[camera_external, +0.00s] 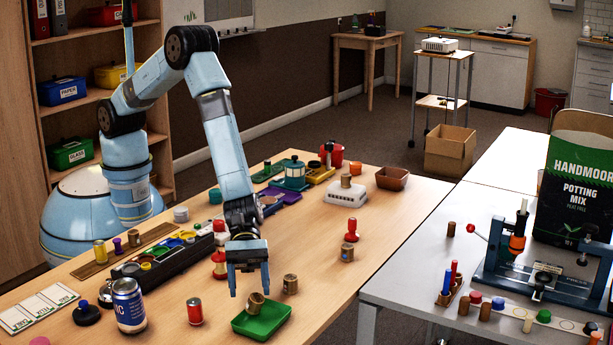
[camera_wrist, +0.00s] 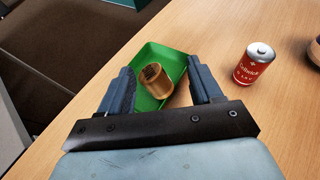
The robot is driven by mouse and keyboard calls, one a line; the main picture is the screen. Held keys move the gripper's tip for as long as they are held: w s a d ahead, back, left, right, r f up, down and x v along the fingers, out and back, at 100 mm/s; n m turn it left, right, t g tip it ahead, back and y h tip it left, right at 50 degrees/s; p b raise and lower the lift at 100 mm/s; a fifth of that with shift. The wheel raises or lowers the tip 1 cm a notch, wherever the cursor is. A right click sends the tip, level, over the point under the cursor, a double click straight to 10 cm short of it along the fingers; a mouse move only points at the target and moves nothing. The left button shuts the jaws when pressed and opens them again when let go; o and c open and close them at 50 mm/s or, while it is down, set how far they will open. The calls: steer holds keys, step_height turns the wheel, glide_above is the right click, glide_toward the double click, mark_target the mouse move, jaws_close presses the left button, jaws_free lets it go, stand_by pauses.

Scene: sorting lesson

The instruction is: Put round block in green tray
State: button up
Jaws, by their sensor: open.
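A small round wooden block (camera_external: 256,301) with a dark mark on its end lies tilted in the green tray (camera_external: 270,328) near the table's front edge. In the wrist view the block (camera_wrist: 159,84) rests inside the green tray (camera_wrist: 163,56), leaning to one side. My gripper (camera_external: 250,291) points down just above the tray, with its fingers apart. In the wrist view my gripper (camera_wrist: 161,72) shows one finger on each side of the block, with gaps between, so it is not gripping it. The fingers hide parts of the tray's sides.
A similar wooden cylinder (camera_external: 290,284) stands just beyond the tray. A red battery-like can (camera_external: 195,311) stands left of it and shows in the wrist view (camera_wrist: 253,64). A blue-and-white can (camera_external: 129,305) stands farther left. The table is clear to the tray's right.

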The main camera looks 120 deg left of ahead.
steer(key=v, duration=0.5)
steer(key=shift+s+a+r, duration=0.15)
steer(key=shift+s+a, duration=0.05)
steer(key=shift+a, duration=0.05)
steer(key=s+a+r+m+g, duration=0.3)
steer(key=s+r+m, duration=0.5)
steer(key=s+r, duration=0.45)
steer(key=s+a+r+m+g, duration=0.25)
steer(key=s+r+m, duration=0.55)
steer(key=r, duration=0.8)
steer(key=s+a+r+m+y, duration=0.2)
steer(key=s+a+m+y, duration=0.1)
steer(key=s+a, duration=0.4)
steer(key=s+a+r+m+t+y, duration=0.1)
steer(key=s+a+r+m+y, duration=0.1)
steer(key=s+a, duration=0.5)
steer(key=s+a+r+m+t+y, duration=0.1)
steer(key=s+a+m+y, duration=0.4)
steer(key=s, duration=1.1)
steer(key=shift+s+a+r, duration=0.25)
steer(key=shift+a+r, duration=0.45)
steer(key=shift+a, duration=0.35)
